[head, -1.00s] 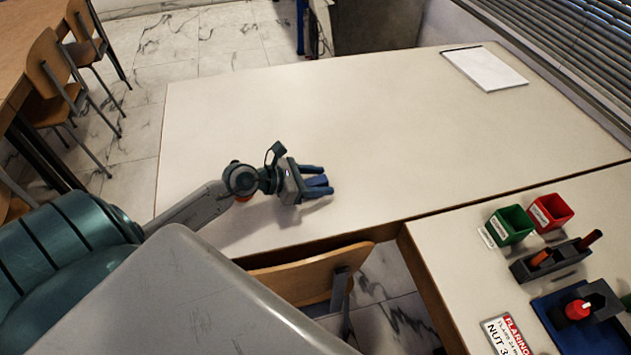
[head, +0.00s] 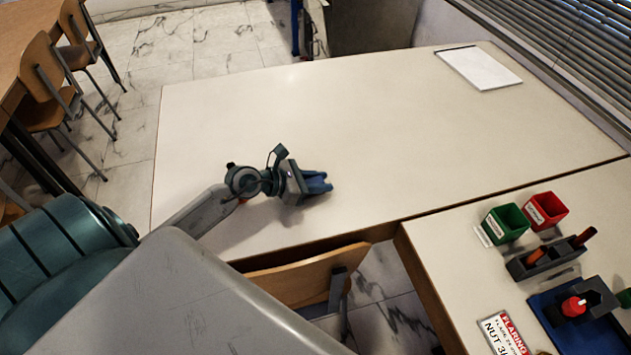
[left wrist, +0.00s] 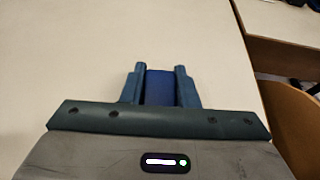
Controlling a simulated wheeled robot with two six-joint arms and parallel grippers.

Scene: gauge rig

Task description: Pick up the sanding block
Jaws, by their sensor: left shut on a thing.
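The sanding block (left wrist: 160,88) is a blue block between the two fingers of my left gripper (left wrist: 160,78) in the left wrist view. In the head view my left gripper (head: 318,182) is over the near part of the white table, with its fingers closed on the block, which is mostly hidden between them. I cannot tell whether the block touches the table. My right gripper is not in view.
The white table (head: 230,120) around my left gripper is clear, with a paper pad (head: 478,68) at its far right. A wooden chair (head: 300,278) stands at the near edge. A second table at right holds a green bin (head: 507,223), a red bin (head: 544,210) and a blue tray (head: 550,310).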

